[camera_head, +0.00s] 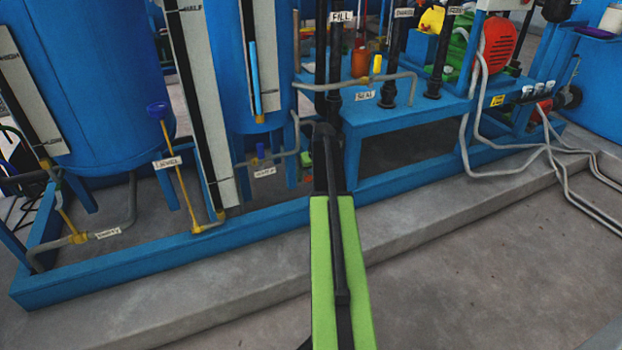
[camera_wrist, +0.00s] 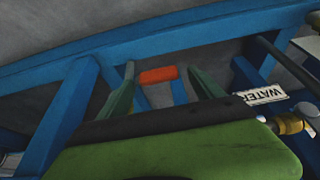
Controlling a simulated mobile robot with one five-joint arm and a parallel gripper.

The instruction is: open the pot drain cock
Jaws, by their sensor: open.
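In the wrist view a short orange-red handle (camera_wrist: 158,75) shows in front of a blue frame rail. It looks like the pot drain cock, but no label on it can be read. My gripper (camera_wrist: 162,70) is open, with one dark green finger to each side of the handle. How far the handle lies beyond the fingertips is hard to tell. In the head view my green and black arm (camera_head: 333,250) reaches toward the blue frame and hides the handle.
A WATER label (camera_wrist: 263,95) and a brass fitting (camera_wrist: 290,124) sit right of my gripper. Blue frame bars (camera_wrist: 70,110) stand close around it. In the head view blue tanks (camera_head: 90,80) and pipes stand left, hoses (camera_head: 510,150) right. The concrete floor (camera_head: 480,270) in front is clear.

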